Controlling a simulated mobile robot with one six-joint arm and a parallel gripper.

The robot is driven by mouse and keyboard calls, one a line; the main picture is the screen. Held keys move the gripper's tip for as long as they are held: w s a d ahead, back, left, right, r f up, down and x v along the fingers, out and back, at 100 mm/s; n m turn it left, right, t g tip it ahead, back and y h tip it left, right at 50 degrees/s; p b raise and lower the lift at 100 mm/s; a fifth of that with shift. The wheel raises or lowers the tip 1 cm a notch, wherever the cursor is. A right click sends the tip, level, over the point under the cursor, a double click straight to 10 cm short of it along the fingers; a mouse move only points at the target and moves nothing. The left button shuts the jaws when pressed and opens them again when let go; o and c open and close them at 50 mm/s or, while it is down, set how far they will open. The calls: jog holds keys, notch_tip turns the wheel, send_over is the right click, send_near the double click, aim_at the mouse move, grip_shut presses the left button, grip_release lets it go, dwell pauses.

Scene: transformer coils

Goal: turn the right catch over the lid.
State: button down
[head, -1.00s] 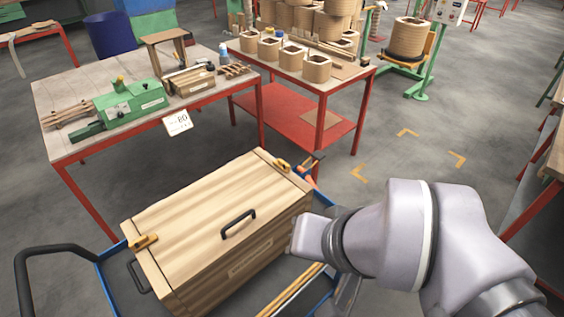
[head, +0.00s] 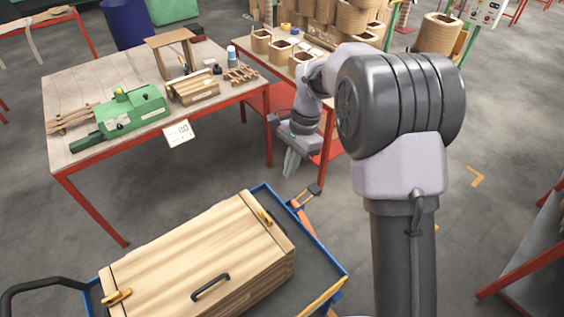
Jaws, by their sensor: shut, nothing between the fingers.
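The wooden chest (head: 245,285) has a pale planked lid (head: 190,247) lying flat and closed. The right catch (head: 265,216), yellow-orange with a dark end, lies on the right end strip, lengthwise along the lid's edge. The left catch (head: 117,296) lies crosswise over the seam at the left end. My gripper (head: 291,164) hangs beyond the chest, above and right of the right catch in the head view, fingers pointing down. It is shut and empty, apart from the catch. Its fingertips look small and partly dark.
The chest sits in a blue-rimmed cart (head: 325,252) with a black handle at left. A clamp-like tool with an orange handle (head: 303,217) lies by the cart's far right rim. The red-legged workbench (head: 75,110) and coil table (head: 262,62) stand behind, close to my gripper.

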aim_at(265, 216)
jog(key=shift+s+a+f, duration=0.15)
jog(key=shift+a+f, duration=0.05)
jog(key=s+a+f+b, duration=0.3)
jog(key=a+f, duration=0.2)
jog(key=f, duration=0.4)
jog(key=shift+s+f+b, duration=0.3)
jog(key=shift+f+b, duration=0.05)
